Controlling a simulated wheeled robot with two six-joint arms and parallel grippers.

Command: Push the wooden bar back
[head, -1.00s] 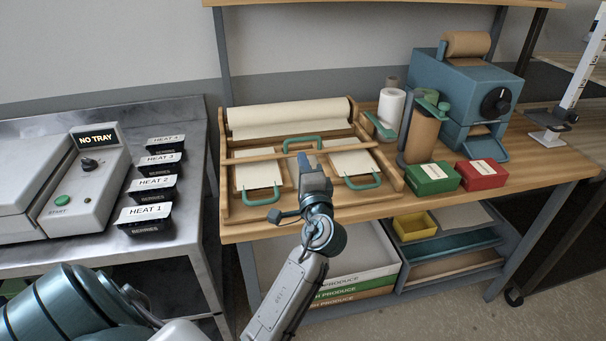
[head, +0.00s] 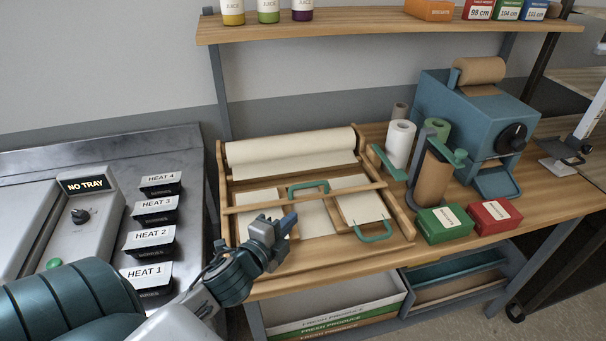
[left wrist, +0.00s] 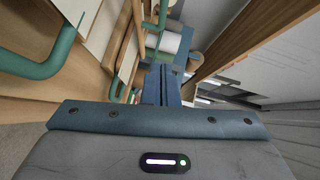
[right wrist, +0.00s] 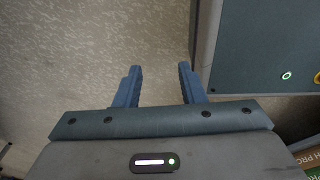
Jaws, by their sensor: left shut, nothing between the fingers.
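The wooden bar (head: 345,192) lies crosswise over the wooden frame (head: 399,215), spanning from its left side to its right. It rests across the middle, over cream sheets (head: 361,203) and close to the teal handles (head: 374,231). My left gripper (head: 290,219) is shut and empty, on the near side of the bar toward the left. I cannot tell whether it touches anything. Its closed fingers show in the left wrist view (left wrist: 161,75). My right gripper (right wrist: 160,70) is open and empty above the floor, outside the head view.
A cream paper roll (head: 290,145) lies at the frame's back. Green (head: 443,222) and red (head: 494,215) boxes stand to the right, before a blue dispenser (head: 475,120). A metal counter (head: 110,142) with labelled black tubs is on the left. A shelf (head: 360,25) hangs above.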

